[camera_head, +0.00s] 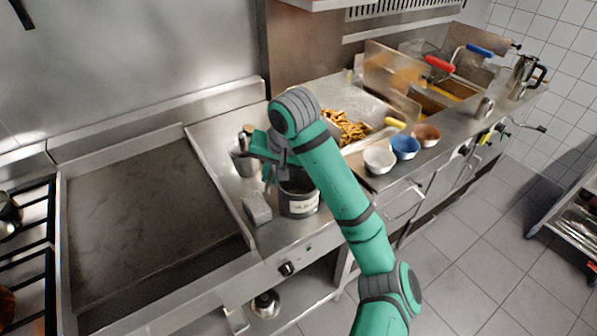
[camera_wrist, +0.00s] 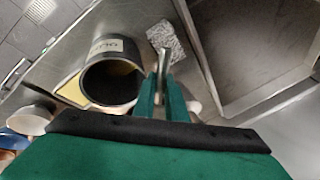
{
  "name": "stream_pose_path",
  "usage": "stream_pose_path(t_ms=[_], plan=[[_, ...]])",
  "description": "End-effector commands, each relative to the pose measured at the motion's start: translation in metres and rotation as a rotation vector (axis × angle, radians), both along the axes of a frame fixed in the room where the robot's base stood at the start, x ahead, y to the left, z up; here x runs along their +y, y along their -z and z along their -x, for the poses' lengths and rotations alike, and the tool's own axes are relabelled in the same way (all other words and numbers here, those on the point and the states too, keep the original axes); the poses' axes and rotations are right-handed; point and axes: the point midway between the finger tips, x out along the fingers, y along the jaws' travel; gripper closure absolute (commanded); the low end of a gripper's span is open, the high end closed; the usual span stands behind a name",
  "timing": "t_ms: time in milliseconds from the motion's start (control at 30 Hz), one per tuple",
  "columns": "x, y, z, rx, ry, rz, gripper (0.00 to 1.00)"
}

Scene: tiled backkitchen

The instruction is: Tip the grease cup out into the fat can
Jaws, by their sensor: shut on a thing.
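The grease cup (camera_head: 244,162) is a small metal cup at the left of my gripper (camera_head: 264,155), partly hidden by it. In the wrist view my gripper (camera_wrist: 163,95) is shut on a narrow metal piece (camera_wrist: 165,60), which looks like part of the cup. I cannot see the cup's contents or tell its exact tilt. The fat can (camera_head: 299,197) is a dark, open can with a white label, standing upright on the steel counter just right of and below the gripper. In the wrist view the can (camera_wrist: 112,78) is left of the fingers, its dark mouth showing.
A grey block (camera_head: 257,208) lies on the counter beside the can. A flat griddle (camera_head: 145,220) is at the left. White (camera_head: 379,160), blue (camera_head: 405,147) and brown (camera_head: 426,135) bowls stand at the right, near a tray of fries (camera_head: 345,127).

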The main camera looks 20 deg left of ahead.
Motion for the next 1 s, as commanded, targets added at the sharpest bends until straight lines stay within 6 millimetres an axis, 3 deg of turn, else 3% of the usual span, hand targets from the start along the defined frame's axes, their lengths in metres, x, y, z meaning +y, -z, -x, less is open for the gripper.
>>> stream_pose_path(t_ms=[533, 1000], plan=[[0.020, 0.001, -0.008, 0.061, 0.003, 0.198, 1.00], [0.026, -0.047, -0.010, 0.081, 0.002, 0.261, 1.00]])
